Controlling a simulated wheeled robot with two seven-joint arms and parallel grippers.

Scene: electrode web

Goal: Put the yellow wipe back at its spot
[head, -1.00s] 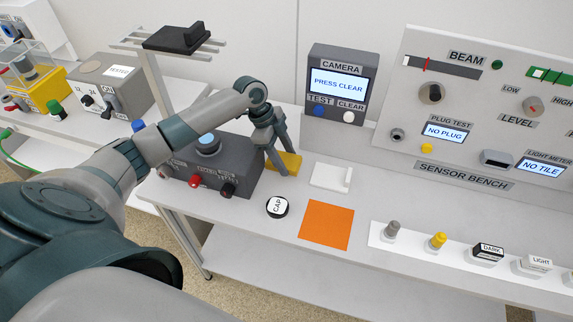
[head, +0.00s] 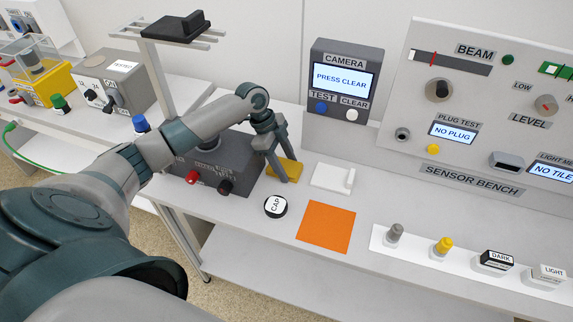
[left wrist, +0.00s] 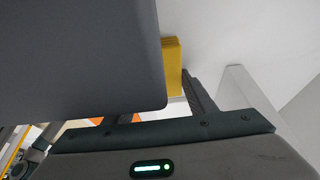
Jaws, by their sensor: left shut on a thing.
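The yellow wipe (head: 291,169) shows as a small yellow block low at my left gripper (head: 275,171), beside the dark grey control box. My left gripper points down and is shut on the wipe; its fingers partly hide it. In the left wrist view the wipe (left wrist: 173,65) shows as a yellow strip between the grey box face and a finger. Whether it touches the bench top cannot be told. My right gripper is not in view.
The dark grey control box (head: 235,178) stands close left of the gripper. A round CAP piece (head: 275,206), an orange square (head: 326,227) and a white L-shaped piece (head: 332,178) lie nearby. The camera unit (head: 343,100) stands behind. Bare bench lies around the orange square.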

